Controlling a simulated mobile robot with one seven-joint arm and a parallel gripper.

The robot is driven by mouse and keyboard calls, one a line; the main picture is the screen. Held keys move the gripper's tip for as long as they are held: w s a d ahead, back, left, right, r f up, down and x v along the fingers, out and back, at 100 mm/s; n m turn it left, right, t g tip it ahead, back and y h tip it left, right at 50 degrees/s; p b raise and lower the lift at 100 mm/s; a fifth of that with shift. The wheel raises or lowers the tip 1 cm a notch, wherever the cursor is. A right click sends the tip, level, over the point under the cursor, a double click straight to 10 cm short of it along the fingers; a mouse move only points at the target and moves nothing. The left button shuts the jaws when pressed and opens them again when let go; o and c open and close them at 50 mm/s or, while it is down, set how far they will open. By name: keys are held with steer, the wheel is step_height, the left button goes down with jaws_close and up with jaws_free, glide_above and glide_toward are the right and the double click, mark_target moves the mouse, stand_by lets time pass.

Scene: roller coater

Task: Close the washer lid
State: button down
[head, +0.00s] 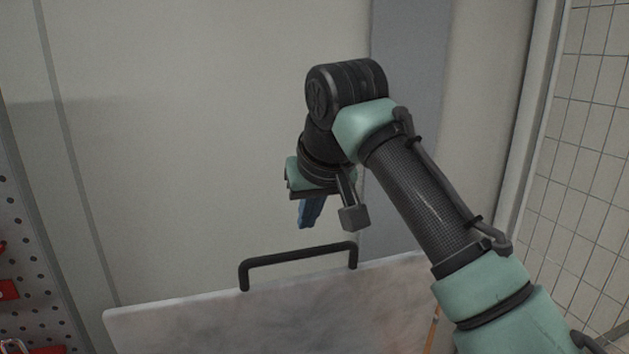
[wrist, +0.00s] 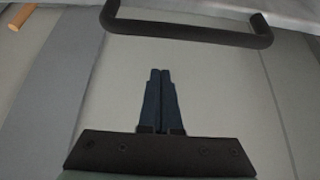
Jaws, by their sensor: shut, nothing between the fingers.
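The washer lid (head: 250,315) is a pale, marbled panel standing raised at the bottom of the head view, its lower part out of frame. A black bar handle (head: 298,256) is fixed at its upper edge. The handle also crosses the top of the wrist view (wrist: 185,33). My gripper (head: 307,222) points down above the handle in the head view, apparently on the far side of the lid. Its dark blue fingers (wrist: 160,72) are together and empty. In the wrist view the fingertips are apart from the handle. The washer body is not visible.
A plain pale wall (head: 190,140) with a grey strip (head: 400,200) stands behind. A pegboard with red items (head: 8,290) is at the left edge, and a white tiled wall (head: 597,130) at the right. An orange-brown rod end (wrist: 22,17) shows in the wrist view.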

mark_target(316, 272)
steer(key=s, duration=0.2)
steer(key=s+d, duration=0.1)
steer(key=shift+s+f+p, duration=0.3)
steer(key=shift+s+p, duration=0.1)
